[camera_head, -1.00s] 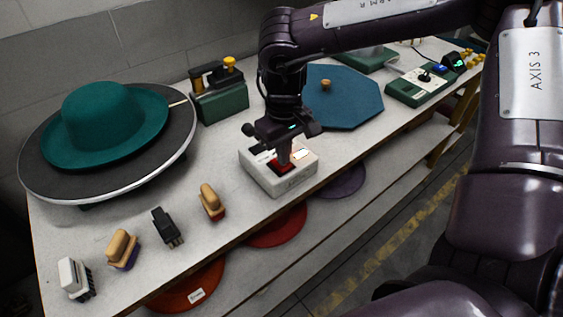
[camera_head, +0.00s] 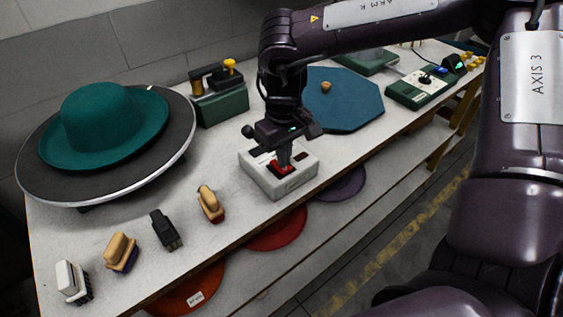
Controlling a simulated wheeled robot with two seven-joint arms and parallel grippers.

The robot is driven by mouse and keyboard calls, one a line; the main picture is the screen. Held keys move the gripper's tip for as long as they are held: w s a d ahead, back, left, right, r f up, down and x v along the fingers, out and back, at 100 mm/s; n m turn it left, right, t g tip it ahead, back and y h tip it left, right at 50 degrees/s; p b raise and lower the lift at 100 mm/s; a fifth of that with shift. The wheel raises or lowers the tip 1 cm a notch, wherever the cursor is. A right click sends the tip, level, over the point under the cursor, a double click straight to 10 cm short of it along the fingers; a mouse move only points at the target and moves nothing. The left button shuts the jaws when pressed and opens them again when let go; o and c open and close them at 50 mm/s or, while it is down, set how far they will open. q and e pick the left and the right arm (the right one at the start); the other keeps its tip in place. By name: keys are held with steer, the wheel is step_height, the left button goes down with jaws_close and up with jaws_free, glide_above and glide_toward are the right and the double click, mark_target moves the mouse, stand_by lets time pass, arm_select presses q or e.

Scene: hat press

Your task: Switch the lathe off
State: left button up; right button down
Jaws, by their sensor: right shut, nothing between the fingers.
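A white switch box (camera_head: 288,184) sits near the front edge of the bench, with a red switch (camera_head: 279,169) on its top. My right gripper (camera_head: 285,163) is shut and empty, pointing down with its fingertips at the red switch. I cannot tell whether they touch it. A dark round turntable (camera_head: 178,160), which looks like the lathe, stands at the left of the bench. A teal felt hat (camera_head: 98,118) rests on it. My left gripper is not in view.
Several brushes stand along the front edge, such as a tan one (camera_head: 210,204) and a black one (camera_head: 165,230). Behind are a green device with yellow knob (camera_head: 222,103), a blue octagonal board (camera_head: 345,100) and a green control box (camera_head: 415,91). Coloured discs lie on the shelf below.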

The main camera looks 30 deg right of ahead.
step_height(320, 180, up, 6)
steer(key=shift+r+p, duration=0.1)
steer(key=shift+p, duration=1.1)
